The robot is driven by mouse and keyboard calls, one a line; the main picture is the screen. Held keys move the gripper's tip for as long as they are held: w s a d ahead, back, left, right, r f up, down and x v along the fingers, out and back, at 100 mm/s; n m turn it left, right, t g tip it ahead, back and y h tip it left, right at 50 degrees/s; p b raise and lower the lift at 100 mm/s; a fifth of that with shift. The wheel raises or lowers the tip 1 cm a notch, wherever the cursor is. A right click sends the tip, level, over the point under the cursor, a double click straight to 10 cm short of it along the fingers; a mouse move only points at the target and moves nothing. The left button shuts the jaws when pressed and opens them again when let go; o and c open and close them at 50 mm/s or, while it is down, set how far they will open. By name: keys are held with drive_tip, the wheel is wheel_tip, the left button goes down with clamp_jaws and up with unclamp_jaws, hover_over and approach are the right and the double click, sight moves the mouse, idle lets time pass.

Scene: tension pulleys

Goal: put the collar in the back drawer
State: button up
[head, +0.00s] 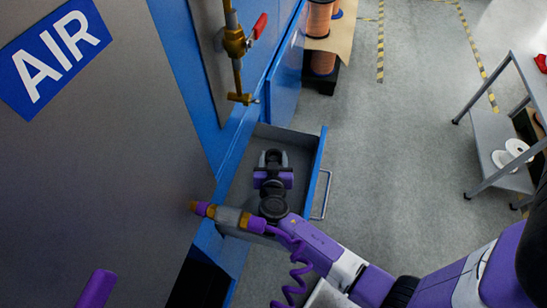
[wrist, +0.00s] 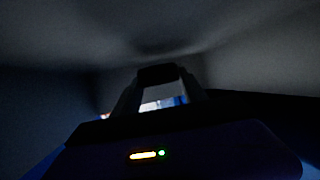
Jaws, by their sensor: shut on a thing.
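The drawer (head: 317,165) stands pulled out from the blue cabinet, with a blue front, grey inside and a metal handle. My gripper (head: 272,158) is over the drawer, pointing toward its far part, and looks within its outline; its exact height is hard to tell. In the wrist view my gripper (wrist: 158,80) has its fingers close in on a small dark thing at the tips. This is taken as the collar (wrist: 158,74); its shape is hard to make out in the dark. Grey surfaces, which look like drawer walls, surround the fingers there.
A grey panel with an AIR sign (head: 62,52) fills the left. A brass valve (head: 236,42) with a red lever is on the cabinet. A purple coiled hose (head: 297,270) hangs by my arm. Copper-coloured spools (head: 320,25) stand behind. A trolley (head: 485,150) is right; floor between is clear.

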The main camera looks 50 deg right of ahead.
drive_tip(key=shift+f, duration=0.15)
drive_tip(key=o, duration=1.4)
drive_tip(key=shift+s+f, duration=0.1)
drive_tip(key=shift+s, duration=0.05)
drive_tip(key=shift+c, duration=0.2)
drive_tip(key=shift+r+p, duration=0.65)
drive_tip(key=shift+p, duration=0.2)
drive_tip(key=v, duration=0.7)
drive_tip(key=shift+r+b, duration=0.1)
drive_tip(key=shift+b, duration=0.3)
drive_tip(key=shift+a+r, duration=0.15)
